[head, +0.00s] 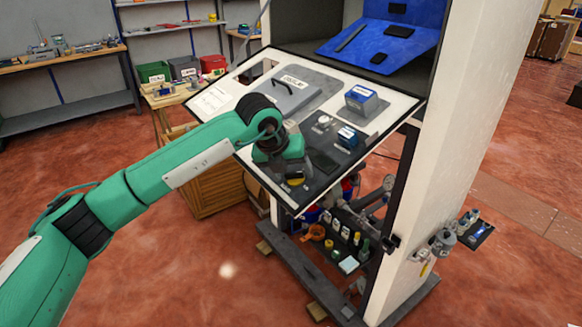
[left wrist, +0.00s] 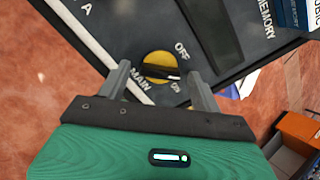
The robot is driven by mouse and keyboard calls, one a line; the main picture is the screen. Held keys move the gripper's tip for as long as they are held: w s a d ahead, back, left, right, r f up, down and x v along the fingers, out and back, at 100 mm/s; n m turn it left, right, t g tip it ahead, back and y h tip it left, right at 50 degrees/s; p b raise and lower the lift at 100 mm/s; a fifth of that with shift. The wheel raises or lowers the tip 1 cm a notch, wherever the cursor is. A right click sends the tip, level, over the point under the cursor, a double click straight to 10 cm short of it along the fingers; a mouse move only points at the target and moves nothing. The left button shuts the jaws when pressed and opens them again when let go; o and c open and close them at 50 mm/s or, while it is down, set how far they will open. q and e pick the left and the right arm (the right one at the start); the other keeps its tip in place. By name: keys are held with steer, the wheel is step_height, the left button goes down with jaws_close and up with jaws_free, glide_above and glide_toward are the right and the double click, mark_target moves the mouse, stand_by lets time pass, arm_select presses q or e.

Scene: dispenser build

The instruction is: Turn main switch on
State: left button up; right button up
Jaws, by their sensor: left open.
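The main switch is a round yellow disc with a dark bar handle (left wrist: 160,68) on the black panel, lettered MAIN, OFF and ON. In the left wrist view the bar lies nearly level, its right end between OFF and ON and closer to ON. My left gripper (left wrist: 161,84) is open, one grey finger on each side of the yellow disc. I cannot tell if either finger touches the switch. In the head view the switch (head: 295,182) shows as a yellow spot just below my left gripper (head: 289,175). My right gripper is not in view.
The tilted white and black panel (head: 210,98) carries a grey lidded cover (head: 292,88), a blue box (head: 361,98) and a smaller blue unit (head: 347,137). A white column (head: 450,130) stands to the right. A wooden cabinet (head: 212,178) stands behind my arm. The red floor in front is clear.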

arm_select(q)
steer(key=c, duration=1)
steer(key=shift+f+b, duration=0.2)
steer(key=shift+b, duration=0.4)
steer(key=m+b, duration=0.4)
steer(key=b, duration=0.2)
steer(key=shift+w+f+m, duration=0.1)
steer(key=shift+m, duration=0.3)
steer(key=shift+a+m+b, duration=0.1)
steer(key=shift+m+b, duration=0.2)
steer(key=shift+b, duration=0.1)
steer(key=shift+m+h+b, duration=0.3)
steer(key=shift+m+b, duration=0.05)
steer(key=shift+m, duration=0.15)
steer(key=shift+r+m+b, duration=0.25)
steer(key=shift+m+b, duration=0.6)
steer(key=shift+m, duration=0.45)
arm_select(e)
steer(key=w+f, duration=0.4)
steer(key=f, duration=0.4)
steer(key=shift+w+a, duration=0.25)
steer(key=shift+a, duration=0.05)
arm_select(q)
steer(key=shift+g, duration=0.3)
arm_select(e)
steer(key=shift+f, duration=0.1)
